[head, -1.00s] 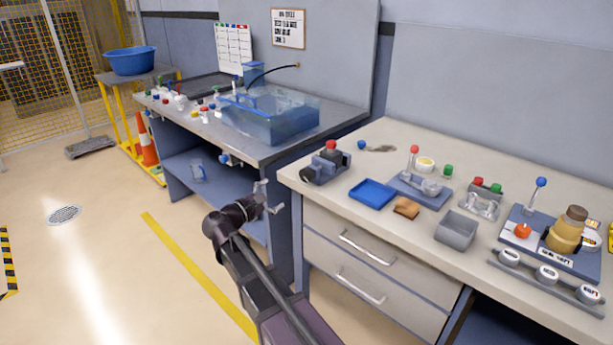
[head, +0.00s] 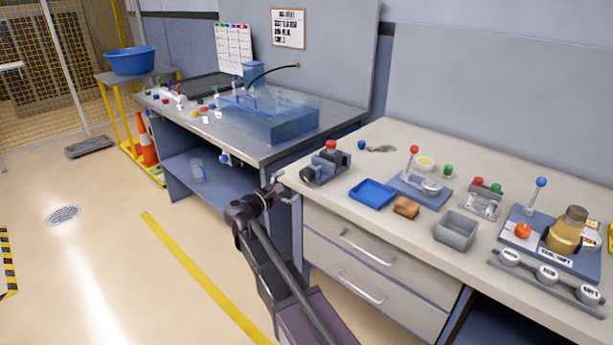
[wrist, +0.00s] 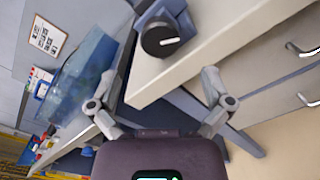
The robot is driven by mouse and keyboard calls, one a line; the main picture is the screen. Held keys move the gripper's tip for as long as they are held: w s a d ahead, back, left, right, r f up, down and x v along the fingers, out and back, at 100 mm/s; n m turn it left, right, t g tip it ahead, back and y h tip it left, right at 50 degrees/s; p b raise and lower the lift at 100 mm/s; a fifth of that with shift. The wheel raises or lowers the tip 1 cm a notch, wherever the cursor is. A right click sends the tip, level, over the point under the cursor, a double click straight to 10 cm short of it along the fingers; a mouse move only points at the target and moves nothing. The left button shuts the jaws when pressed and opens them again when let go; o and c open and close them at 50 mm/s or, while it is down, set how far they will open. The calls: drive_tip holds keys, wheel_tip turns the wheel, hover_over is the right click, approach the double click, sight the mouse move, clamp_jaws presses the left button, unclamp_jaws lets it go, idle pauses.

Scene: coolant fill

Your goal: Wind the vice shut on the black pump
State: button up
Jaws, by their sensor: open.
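The vice (head: 318,171) sits on the near left corner of the pale bench, grey with a round black knob (head: 307,174) facing the bench's left edge. A dark block with a red cap, apparently the black pump (head: 331,154), stands at the vice; whether the jaws touch it cannot be told. In the wrist view the knob (wrist: 160,39) shows large with a light mark, and the pump is hardly visible. My gripper (head: 279,187) is open and empty, just off the bench corner, left of and below the knob. Its spread fingers (wrist: 158,78) also show in the wrist view, apart from the knob.
A blue tray (head: 373,194) lies right of the vice. A second bench with a clear blue tank (head: 270,118) stands left, with a gap between benches.

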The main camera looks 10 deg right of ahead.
sight(304, 176)
drive_tip(key=shift+x, duration=3.75)
drive_tip(key=shift+c, duration=0.2)
drive_tip(key=c, duration=1.1)
